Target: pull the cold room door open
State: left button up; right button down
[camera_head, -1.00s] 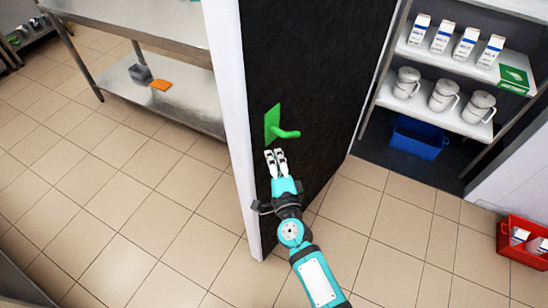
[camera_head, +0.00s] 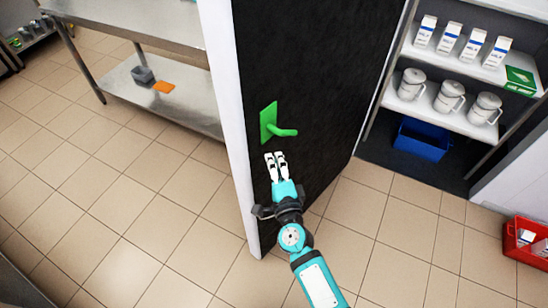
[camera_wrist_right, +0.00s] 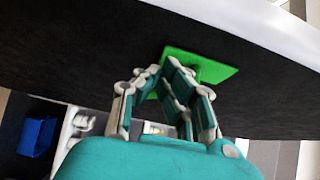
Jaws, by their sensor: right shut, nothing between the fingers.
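The cold room door (camera_head: 300,75) is a black panel with a pale edge and stands open, with shelves showing past its right side. A green handle (camera_head: 280,128) with a flat backplate and a short lever is on the black face. My right gripper (camera_head: 274,155) is just below the lever in the head view, its fingers shut with nothing between them. In the right wrist view, the fingers (camera_wrist_right: 172,85) overlap the green backplate (camera_wrist_right: 215,70) and partly hide the handle; I cannot tell whether they touch it. My left gripper is out of view.
Right of the door, a shelf unit (camera_head: 460,118) holds cartons and white jugs, with a blue bin (camera_head: 421,140) below. A red crate (camera_head: 522,240) sits at the right edge. A steel table (camera_head: 190,105) stands left of the door. The tiled floor between is clear.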

jog(key=s+d, duration=0.2)
jog(key=s, duration=0.9)
jog(key=s+d+f+n+g+b, duration=0.1)
jog(key=s+f+n+g, duration=0.25)
jog(key=f, duration=0.75)
jog(key=s+d+f+n+g+b, duration=0.1)
jog(key=s+d+f+n+g, duration=0.2)
jog(key=f, duration=0.8)
jog(key=s+f+n+g+b, duration=0.1)
jog(key=s+f+n+g, duration=0.3)
jog(key=f, duration=0.6)
jog(key=s+d+f+n+g+h+b, duration=0.1)
jog(key=s+d+f+n+g, duration=0.2)
jog(key=s+d+f, duration=0.5)
jog(key=s+d+f+n+g+h+b, duration=0.2)
jog(key=s+d+f+n, duration=0.3)
jog(key=s+f, duration=0.7)
jog(key=s+d+g, duration=0.1)
jog(key=s+d, duration=0.1)
jog(key=s, duration=0.1)
jog(key=shift+s+d+f, duration=0.15)
jog(key=shift+s+d, duration=0.2)
